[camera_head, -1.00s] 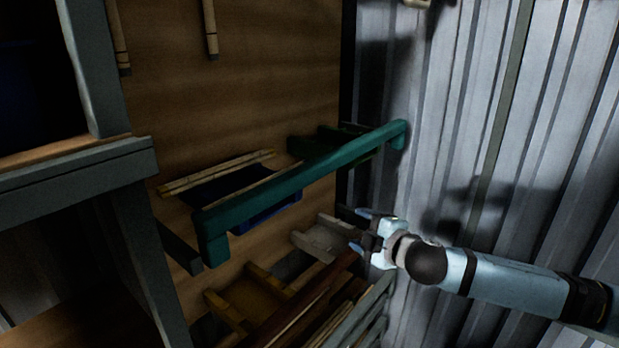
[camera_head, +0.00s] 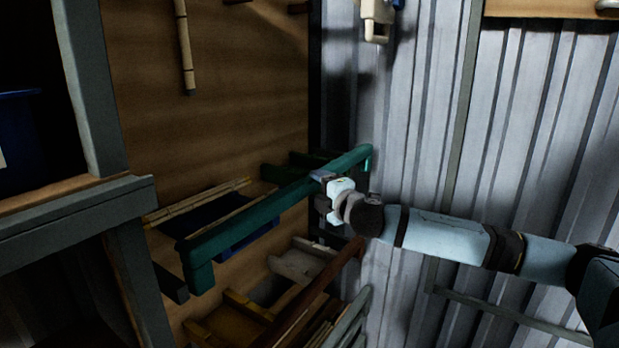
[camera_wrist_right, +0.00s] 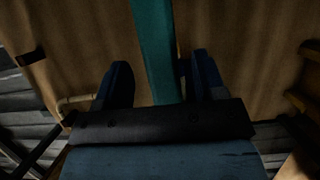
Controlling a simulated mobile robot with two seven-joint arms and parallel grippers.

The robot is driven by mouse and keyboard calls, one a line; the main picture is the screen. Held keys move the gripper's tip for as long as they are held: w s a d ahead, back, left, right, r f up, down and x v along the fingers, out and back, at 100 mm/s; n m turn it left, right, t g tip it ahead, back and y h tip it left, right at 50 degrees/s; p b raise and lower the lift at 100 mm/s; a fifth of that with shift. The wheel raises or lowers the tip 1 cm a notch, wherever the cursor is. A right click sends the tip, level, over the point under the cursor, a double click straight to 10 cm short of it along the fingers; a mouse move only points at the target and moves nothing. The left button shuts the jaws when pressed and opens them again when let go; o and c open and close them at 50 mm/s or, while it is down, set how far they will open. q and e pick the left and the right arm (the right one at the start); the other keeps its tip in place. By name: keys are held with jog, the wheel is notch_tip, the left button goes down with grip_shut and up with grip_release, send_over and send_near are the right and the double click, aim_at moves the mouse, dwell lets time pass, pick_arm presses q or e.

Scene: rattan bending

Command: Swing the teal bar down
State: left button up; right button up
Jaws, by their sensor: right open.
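The teal bar (camera_head: 255,216) runs slantwise across the head view, from a bent end at lower left to a bent end at upper right. My right gripper (camera_head: 318,192) is at the bar's right part, with its arm coming in from the right. In the right wrist view the teal bar (camera_wrist_right: 155,50) passes between the two spread fingers of my right gripper (camera_wrist_right: 163,85), with gaps on both sides. The gripper is open and not closed on the bar. My left gripper is not in view.
A grey wooden frame (camera_head: 75,208) stands at the left, with a blue bin (camera_head: 22,140) behind it. Bamboo rods (camera_head: 205,200) lie behind the bar. Brown and yellow wooden pieces (camera_head: 235,318) sit below. A corrugated metal wall (camera_head: 420,110) is at the right.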

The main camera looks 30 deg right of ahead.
aim_at(315, 187)
jog(key=shift+w+p, duration=0.4)
jog(key=shift+w, duration=1.6)
grip_shut()
jog(key=shift+f, duration=0.1)
